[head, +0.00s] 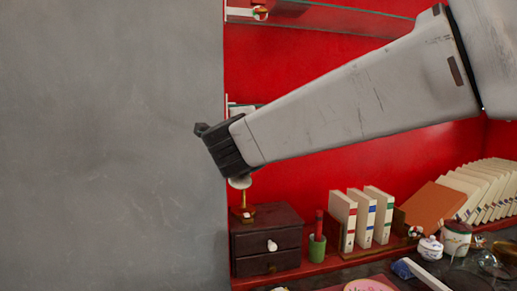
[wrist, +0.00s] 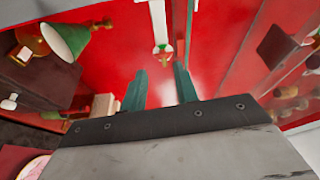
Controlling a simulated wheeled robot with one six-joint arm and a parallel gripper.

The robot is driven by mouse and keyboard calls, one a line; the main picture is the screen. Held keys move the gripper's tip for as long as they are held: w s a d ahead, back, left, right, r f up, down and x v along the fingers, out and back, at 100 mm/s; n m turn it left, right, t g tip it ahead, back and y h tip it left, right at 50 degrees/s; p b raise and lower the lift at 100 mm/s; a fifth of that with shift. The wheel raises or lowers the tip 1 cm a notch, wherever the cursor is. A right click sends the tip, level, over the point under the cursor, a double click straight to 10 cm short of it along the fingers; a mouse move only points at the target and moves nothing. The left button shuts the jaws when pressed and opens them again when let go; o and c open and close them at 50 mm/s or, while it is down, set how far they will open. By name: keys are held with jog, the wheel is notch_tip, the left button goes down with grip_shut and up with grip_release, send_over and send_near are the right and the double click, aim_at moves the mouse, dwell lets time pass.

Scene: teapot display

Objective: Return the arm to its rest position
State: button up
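My gripper (head: 222,147) is at the end of my arm, which reaches in from the upper right in the head view. It is raised in front of the red cabinet, by the edge of the grey wall. In the wrist view my gripper (wrist: 160,69) shows two teal fingers standing apart, with the red back panel visible between them. Nothing is seen held. A small white, green and red item (wrist: 162,50) shows beyond the fingertips; I cannot tell what it is.
A grey wall (head: 110,140) fills the left. Below my gripper stand a dark drawer box (head: 266,242), a green cup (head: 317,249), upright books (head: 342,222) and a small white lidded pot (head: 430,248). A glass shelf (head: 335,18) is above. A green lamp (wrist: 68,40) shows in the wrist view.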

jog(key=s+a+f+n+g+y, duration=0.4)
jog(key=a+f+n+y, duration=0.35)
jog(key=n, duration=0.25)
jog(key=s+d+f+n+g+y, duration=0.2)
jog(key=s+d+f+n+g, duration=0.1)
jog(key=s+f+n+g, duration=0.25)
jog(key=s+d+f+g+h, duration=0.2)
jog(key=s+d+f, duration=0.1)
jog(key=s+d, duration=0.6)
jog(key=s+d+f+n+g+h, duration=0.1)
jog(key=s+d+f+g+h, duration=0.2)
jog(key=s+d, duration=0.6)
jog(key=s+d+f+n+g+h, duration=0.1)
jog(key=s+d+f, duration=0.4)
jog(key=d, duration=1.2)
jog(key=shift+s+f+g+h, duration=0.2)
jog(key=shift+s+g+h, duration=0.7)
jog(key=shift+s, duration=1.2)
